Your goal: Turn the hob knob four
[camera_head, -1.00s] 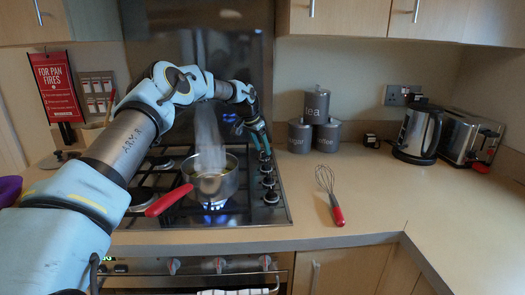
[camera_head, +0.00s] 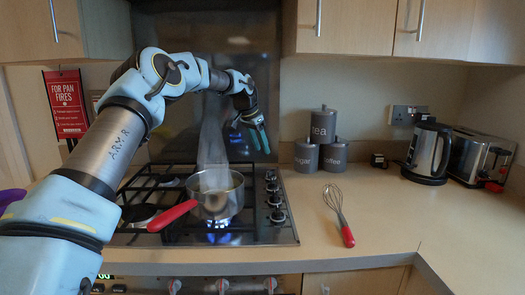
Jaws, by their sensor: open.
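A column of hob knobs (camera_head: 275,200) runs along the right side of the black gas hob (camera_head: 262,237). No numbers are readable on them, so I cannot tell which is knob four. My gripper (camera_head: 262,150) has teal fingers and is open and empty. It hangs above the far end of the knob column, apart from the knobs. A steel saucepan (camera_head: 222,205) with a red handle (camera_head: 172,215) stands on a burner, with steam rising from it. A blue flame (camera_head: 218,238) shows beneath the pan.
A whisk (camera_head: 338,212) lies on the worktop right of the hob. Grey canisters (camera_head: 323,125) stand behind it. A kettle (camera_head: 427,152) and toaster (camera_head: 478,158) stand at the back right. A red pan-fire sign (camera_head: 66,105) hangs at the left. The front right worktop is clear.

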